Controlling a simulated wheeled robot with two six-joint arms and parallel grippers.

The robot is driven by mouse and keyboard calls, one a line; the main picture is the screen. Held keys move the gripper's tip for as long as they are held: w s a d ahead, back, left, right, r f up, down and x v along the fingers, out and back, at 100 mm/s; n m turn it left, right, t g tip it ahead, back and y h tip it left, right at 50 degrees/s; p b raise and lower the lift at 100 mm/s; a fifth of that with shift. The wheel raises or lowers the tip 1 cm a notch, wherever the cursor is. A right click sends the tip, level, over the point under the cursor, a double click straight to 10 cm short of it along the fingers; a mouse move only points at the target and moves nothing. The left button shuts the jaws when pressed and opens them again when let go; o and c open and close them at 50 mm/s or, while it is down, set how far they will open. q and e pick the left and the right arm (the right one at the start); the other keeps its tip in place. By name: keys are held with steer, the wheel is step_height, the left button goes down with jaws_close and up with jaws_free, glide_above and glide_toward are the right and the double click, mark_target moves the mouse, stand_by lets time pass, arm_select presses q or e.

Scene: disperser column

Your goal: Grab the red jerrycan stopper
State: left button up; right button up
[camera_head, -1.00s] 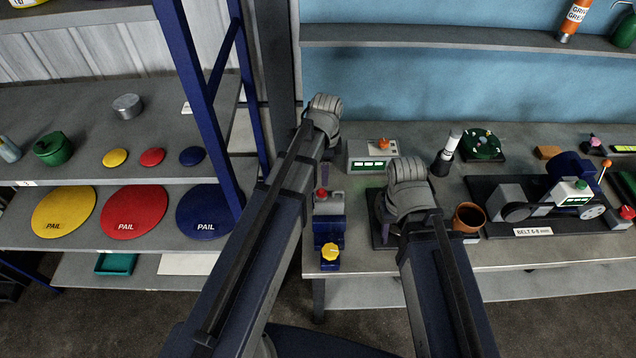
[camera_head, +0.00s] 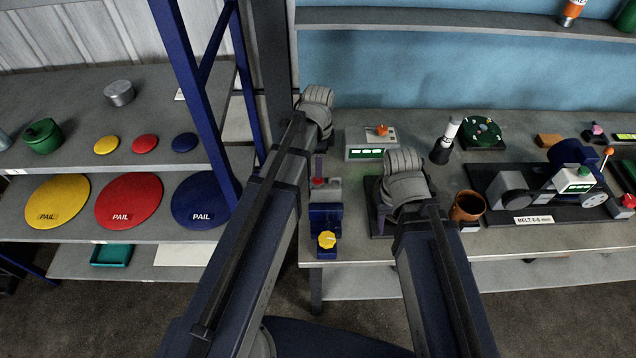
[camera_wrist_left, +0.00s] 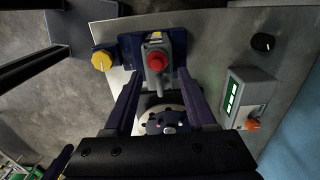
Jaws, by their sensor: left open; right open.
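Small yellow, red and blue discs lie in a row on the middle shelf at the left in the head view. The small red disc (camera_head: 145,143) looks like the red jerrycan stopper; no writing is readable on it. My left gripper (camera_wrist_left: 158,76) is open and empty above the workbench, far to the right of that disc. Its fingers stand either side of a red button (camera_wrist_left: 157,61) on a grey box, apparently without touching it. My right gripper (camera_head: 384,216) is over the bench further right, open, its fingers mostly hidden by its wrist.
Large yellow, red (camera_head: 128,201) and blue PAIL lids lie on the shelf below. A blue rack post (camera_head: 190,90) stands between shelves and bench. A yellow knob (camera_head: 326,240), an orange-knobbed box (camera_head: 372,143), a brown cup (camera_head: 467,206) and a belt machine (camera_head: 560,190) crowd the bench.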

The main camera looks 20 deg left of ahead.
mark_target(318, 180)
arm_select(q)
steer(key=f+b, duration=0.2)
steer(key=f, duration=0.1)
steer(key=f+b, duration=0.1)
steer(key=shift+s+f+b, duration=0.25)
steer(key=shift+b, duration=0.1)
steer(key=shift+r, duration=0.1)
jaws_close()
